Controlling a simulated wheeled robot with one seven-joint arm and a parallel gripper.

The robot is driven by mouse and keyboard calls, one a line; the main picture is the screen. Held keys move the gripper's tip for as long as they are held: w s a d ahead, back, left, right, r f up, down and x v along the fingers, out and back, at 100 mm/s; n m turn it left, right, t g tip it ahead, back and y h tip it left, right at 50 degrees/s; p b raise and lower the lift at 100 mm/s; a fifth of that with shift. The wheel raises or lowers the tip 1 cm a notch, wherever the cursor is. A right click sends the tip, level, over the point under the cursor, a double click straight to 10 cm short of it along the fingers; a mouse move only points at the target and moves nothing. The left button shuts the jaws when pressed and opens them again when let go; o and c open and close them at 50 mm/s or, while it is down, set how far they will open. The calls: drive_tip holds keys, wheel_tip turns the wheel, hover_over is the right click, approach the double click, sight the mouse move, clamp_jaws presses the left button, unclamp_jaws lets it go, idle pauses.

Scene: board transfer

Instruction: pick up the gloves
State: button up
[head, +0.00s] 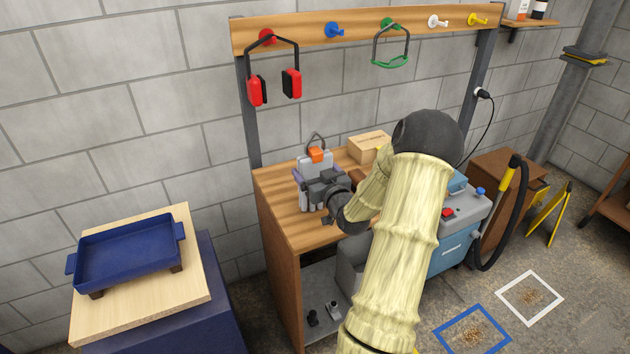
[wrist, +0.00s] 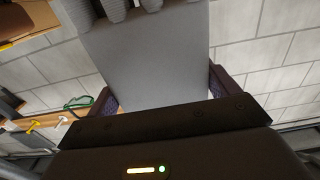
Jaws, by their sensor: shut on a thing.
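The grey gloves (head: 308,163), with an orange patch and a dark loop at the top, are above the left part of the wooden workbench in the head view. My gripper (head: 317,181) is shut on them, with its dark body on their near side. In the wrist view the gloves (wrist: 150,60) fill the middle as a broad grey sheet, with rounded finger shapes at the top edge. My gripper's purple-grey fingers (wrist: 165,98) show on both sides of them. Whether the gloves touch the bench top is hard to tell.
The workbench (head: 277,183) carries a cardboard box (head: 368,147) behind my arm. Red earmuffs (head: 257,90) and a green-framed item (head: 391,62) hang from the peg rail (head: 300,29). A blue tray (head: 128,255) stands on a pale board (head: 195,285) at left. A blue-grey machine (head: 455,245) stands right.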

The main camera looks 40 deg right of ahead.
sight(315, 150)
drive_tip(key=shift+r, duration=0.15)
wheel_tip(315, 150, up, 10)
drive_tip(key=shift+f, duration=0.1)
idle(0.4)
idle(1.1)
